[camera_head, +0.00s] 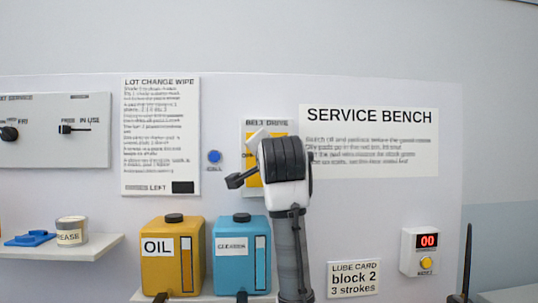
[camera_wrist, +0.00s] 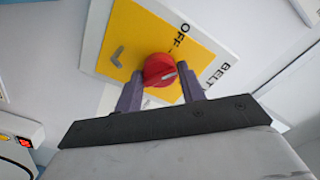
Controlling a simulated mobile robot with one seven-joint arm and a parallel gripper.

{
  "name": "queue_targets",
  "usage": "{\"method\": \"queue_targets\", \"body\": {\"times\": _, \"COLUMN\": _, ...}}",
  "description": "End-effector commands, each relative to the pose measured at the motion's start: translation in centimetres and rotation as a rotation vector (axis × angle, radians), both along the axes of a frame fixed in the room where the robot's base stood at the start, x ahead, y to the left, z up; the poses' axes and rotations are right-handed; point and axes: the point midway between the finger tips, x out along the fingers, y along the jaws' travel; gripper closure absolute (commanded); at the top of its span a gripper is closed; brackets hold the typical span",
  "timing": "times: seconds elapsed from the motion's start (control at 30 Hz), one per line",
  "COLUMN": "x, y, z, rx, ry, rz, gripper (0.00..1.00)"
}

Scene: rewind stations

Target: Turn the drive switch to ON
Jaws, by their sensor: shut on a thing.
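The drive switch is a red round knob (camera_wrist: 160,70) on a yellow plate (camera_wrist: 120,38) with a white border. The wrist view shows it with the words OFF and BELT printed beside it. A pale mark shows on the knob's face; I cannot tell exactly which label it points to. My gripper (camera_wrist: 160,92) is shut on the knob, with one purple-grey finger on each side. In the head view the yellow plate (camera_head: 251,178) under the BELT DRIVE label is mostly covered by my arm, and the knob is hidden.
A blue button (camera_head: 214,157) is on the wall left of the drive plate. Below stand a yellow OIL can (camera_head: 158,275) and a blue can (camera_head: 228,274). A counter box (camera_head: 427,252) with a red 00 display and a yellow button is at the right.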

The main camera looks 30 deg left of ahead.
Motion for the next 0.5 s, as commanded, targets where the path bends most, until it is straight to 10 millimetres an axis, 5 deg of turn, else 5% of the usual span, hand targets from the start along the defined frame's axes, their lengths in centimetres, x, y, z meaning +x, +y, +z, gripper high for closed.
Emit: {"method": "queue_targets", "body": {"times": 0.5, "x": -0.03, "y": 0.07, "z": 0.09, "rx": 0.394, "ry": 0.297, "rz": 0.002, "gripper": 0.83}}
